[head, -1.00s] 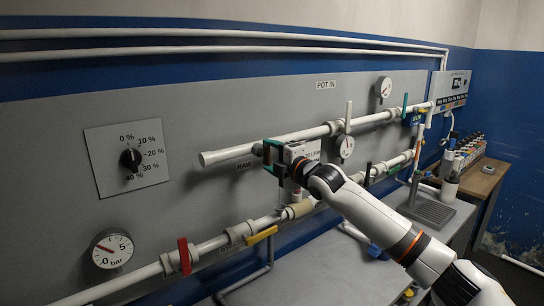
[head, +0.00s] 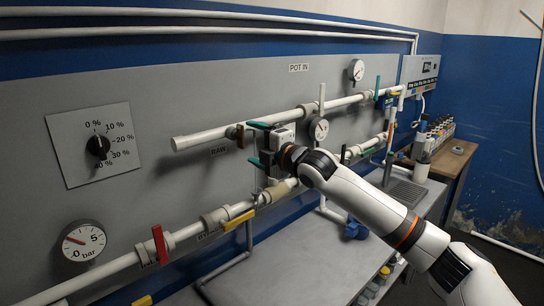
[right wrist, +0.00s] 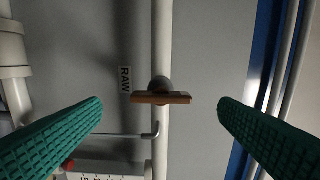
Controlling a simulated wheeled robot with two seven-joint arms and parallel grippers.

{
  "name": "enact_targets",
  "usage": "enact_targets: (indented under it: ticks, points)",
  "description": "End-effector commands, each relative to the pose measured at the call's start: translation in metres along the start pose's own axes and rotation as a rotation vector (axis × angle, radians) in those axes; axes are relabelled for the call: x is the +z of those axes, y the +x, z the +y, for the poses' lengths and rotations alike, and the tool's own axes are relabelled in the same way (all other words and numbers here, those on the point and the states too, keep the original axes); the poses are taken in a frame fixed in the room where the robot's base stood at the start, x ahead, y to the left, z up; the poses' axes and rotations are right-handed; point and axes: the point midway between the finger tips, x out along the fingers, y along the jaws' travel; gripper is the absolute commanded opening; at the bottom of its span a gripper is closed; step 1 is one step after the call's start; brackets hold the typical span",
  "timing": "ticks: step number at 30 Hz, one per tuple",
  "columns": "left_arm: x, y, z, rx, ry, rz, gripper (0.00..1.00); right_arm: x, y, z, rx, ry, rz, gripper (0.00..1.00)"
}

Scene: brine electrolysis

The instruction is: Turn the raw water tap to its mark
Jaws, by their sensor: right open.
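The raw water tap has a brown bar handle (head: 240,137) on the upper white pipe, by the label RAW (head: 219,151). In the right wrist view the handle (right wrist: 161,98) lies across the pipe, between my green fingers. My right gripper (head: 251,142) is open and empty in front of the tap. One finger is on each side of the handle, with a gap on both sides in the wrist view. The gripper body hides part of the pipe in the head view. I cannot make out the tap's mark. My left gripper is not in view.
A gauge (head: 319,129) and a white upright handle (head: 321,98) are just right of my gripper. A lower pipe carries a red handle (head: 160,244) and a yellow handle (head: 223,225). A grey bench (head: 290,262) lies below.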

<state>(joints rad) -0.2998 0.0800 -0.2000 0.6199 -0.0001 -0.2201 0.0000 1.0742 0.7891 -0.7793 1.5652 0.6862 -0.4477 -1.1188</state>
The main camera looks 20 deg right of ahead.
Motion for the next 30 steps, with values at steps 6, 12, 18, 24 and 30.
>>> enact_targets:
  ticks: [6,12,18,24,30]
  points:
    - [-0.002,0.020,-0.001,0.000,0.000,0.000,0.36,0.000,-0.047,0.004,0.001,-0.006,0.001,0.84]
    - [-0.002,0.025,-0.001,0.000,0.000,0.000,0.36,0.000,-0.070,0.002,0.000,-0.003,0.000,0.84]
    - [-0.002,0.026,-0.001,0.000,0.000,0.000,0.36,0.001,-0.076,0.001,0.001,-0.001,-0.001,0.84]
    - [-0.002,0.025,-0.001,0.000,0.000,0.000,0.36,0.001,-0.075,0.001,0.001,-0.001,-0.001,0.84]
    - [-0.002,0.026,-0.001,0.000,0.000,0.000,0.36,0.002,-0.075,0.003,0.005,0.003,-0.002,0.84]
